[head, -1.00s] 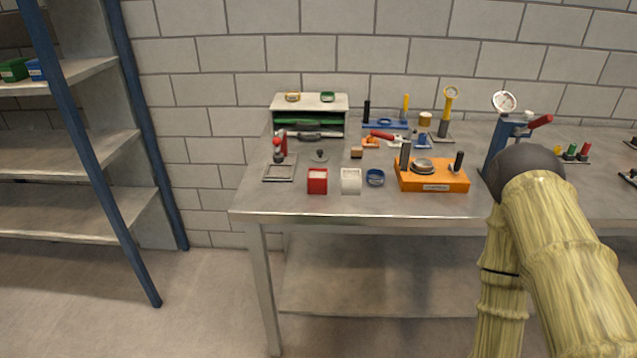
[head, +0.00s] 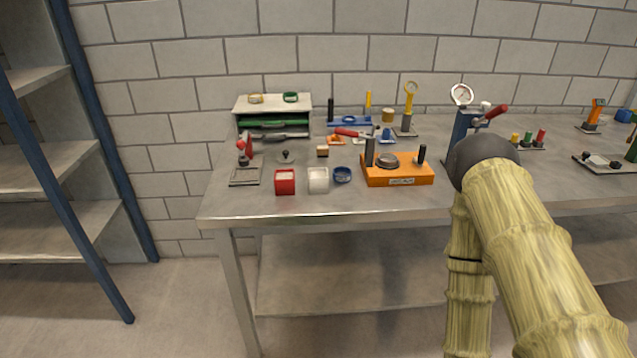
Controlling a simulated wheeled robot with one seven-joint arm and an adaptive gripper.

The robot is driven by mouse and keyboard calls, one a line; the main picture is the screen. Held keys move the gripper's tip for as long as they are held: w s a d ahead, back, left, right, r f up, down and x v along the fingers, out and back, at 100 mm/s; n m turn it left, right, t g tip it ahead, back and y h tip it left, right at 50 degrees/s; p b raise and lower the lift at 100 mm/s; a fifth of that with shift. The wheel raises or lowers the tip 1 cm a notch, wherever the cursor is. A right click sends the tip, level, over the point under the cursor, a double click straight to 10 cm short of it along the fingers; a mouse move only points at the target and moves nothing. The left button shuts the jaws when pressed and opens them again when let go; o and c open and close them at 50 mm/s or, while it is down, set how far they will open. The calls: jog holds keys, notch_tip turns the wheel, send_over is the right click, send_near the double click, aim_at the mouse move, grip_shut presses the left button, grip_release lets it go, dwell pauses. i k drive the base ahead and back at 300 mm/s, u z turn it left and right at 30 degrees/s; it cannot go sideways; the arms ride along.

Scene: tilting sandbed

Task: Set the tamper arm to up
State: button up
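No part is labelled legibly as the tamper arm, so I cannot tell for sure which it is. A blue stand (head: 461,128) with a round gauge and a red-handled lever (head: 491,115) stands at the right of the bench; the lever slants up to the right. A small red-handled device (head: 244,152) with a flat frame at its foot stands at the bench's left end, its handle about upright. My arm, bamboo-patterned with a dark rounded joint, covers the lower right and hides part of the blue stand's base. My gripper is not in view.
The metal bench (head: 300,208) holds an orange block (head: 399,177) with dark posts, a red box (head: 285,182), a white box (head: 318,180) and a blue ring (head: 342,174). A small rack (head: 272,104) stands behind. A blue-posted shelf (head: 95,150) is left; floor between is clear.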

aim_at(244, 161)
jog(key=u, duration=0.55)
jog(key=k, duration=0.65)
jog(key=u, duration=0.85)
jog(key=i, duration=0.9)
jog(key=z, duration=0.6)
